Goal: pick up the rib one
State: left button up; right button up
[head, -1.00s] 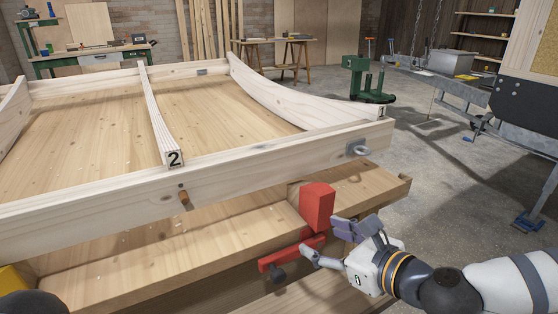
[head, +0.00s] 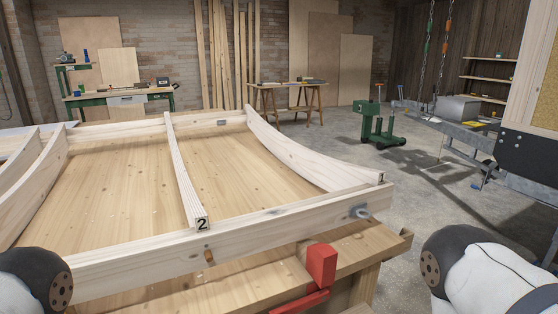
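Rib one, the pale curved wooden rib (head: 305,158), lies across the right end of the wooden frame (head: 150,258). It slopes from the far rail to the near right corner, and its number end is seen nearly edge-on there. Rib two (head: 183,170), marked 2, stands in the frame to its left. Both my grippers are out of view; only arm links show at the lower left and lower right, apart from rib one.
A red clamp or vise (head: 321,265) stands on the bench (head: 362,248) under the frame's near right corner. Open concrete floor (head: 420,200) lies right of the bench. A green machine (head: 378,125) stands behind.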

aim_at(330, 173)
jog(key=i+l+z, duration=0.25)
jog(key=l+z, duration=0.15)
jog(key=i+l+z, duration=0.7)
jog(key=l+z, duration=0.15)
jog(key=i+l+z, duration=0.25)
jog(key=i+z, duration=0.6)
jog(key=i+j+u, duration=0.1)
jog(key=i+u, duration=0.8)
jog(key=i+l+u, duration=0.25)
jog(key=u, duration=0.2)
jog(key=i+l+u, duration=0.45)
jog(key=i+u, duration=0.15)
jog(key=u, duration=0.3)
jog(key=i+u, duration=0.2)
jog(key=u, duration=0.25)
jog(key=i+l+u, duration=0.1)
jog(key=u, duration=0.4)
jog(key=i+l+u, duration=0.2)
jog(key=u, duration=0.25)
jog(key=i+l+u, duration=0.1)
jog(key=u, duration=0.35)
jog(key=l, duration=0.1)
